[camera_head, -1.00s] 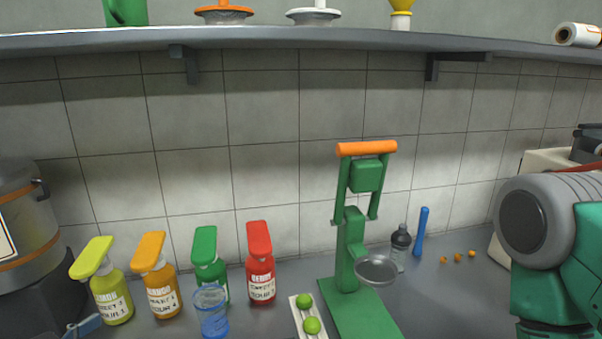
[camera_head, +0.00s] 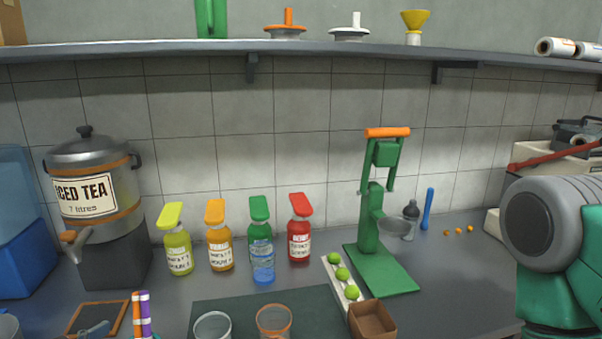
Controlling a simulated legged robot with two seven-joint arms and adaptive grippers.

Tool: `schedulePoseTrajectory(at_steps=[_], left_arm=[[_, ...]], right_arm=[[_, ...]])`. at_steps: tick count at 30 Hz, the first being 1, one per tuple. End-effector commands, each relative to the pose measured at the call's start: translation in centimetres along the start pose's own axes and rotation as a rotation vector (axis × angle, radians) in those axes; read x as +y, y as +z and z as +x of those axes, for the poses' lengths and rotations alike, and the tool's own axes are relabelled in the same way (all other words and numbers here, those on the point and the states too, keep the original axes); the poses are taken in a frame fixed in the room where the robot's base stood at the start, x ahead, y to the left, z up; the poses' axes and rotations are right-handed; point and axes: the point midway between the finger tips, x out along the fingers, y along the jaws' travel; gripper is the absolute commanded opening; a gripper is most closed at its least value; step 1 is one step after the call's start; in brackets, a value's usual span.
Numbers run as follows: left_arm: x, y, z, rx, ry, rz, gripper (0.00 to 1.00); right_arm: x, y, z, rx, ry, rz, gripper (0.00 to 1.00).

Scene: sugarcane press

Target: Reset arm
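My green and grey arm part (camera_head: 545,235) shows at the right edge of the head view. No gripper fingers show on it. My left arm and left gripper are not in view. The green press (camera_head: 372,215) with an orange handle (camera_head: 388,132) stands upright on the counter, left of my arm and apart from it. Its handle is up at the top.
Several pump bottles, including a red one (camera_head: 299,230), stand by the wall. An iced tea dispenser (camera_head: 92,205) is at left. A lime tray (camera_head: 335,270), a brown box (camera_head: 373,321) and cups (camera_head: 274,321) are in front. A shelf (camera_head: 330,50) runs above. Counter right of the press is mostly clear.

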Motion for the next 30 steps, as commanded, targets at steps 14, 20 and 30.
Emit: schedulePoseTrajectory(at_steps=[14, 20, 30], left_arm=[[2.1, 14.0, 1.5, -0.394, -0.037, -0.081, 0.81], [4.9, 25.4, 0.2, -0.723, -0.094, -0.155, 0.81], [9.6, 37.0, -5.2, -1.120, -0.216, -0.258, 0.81]], right_arm=[[0.0, 0.2, 3.7, 0.001, 0.000, 0.000, 0.40], [-0.1, 0.3, 6.7, 0.001, 0.000, 0.000, 0.40], [-0.1, 0.5, 9.6, 0.001, 0.000, 0.000, 0.40]])
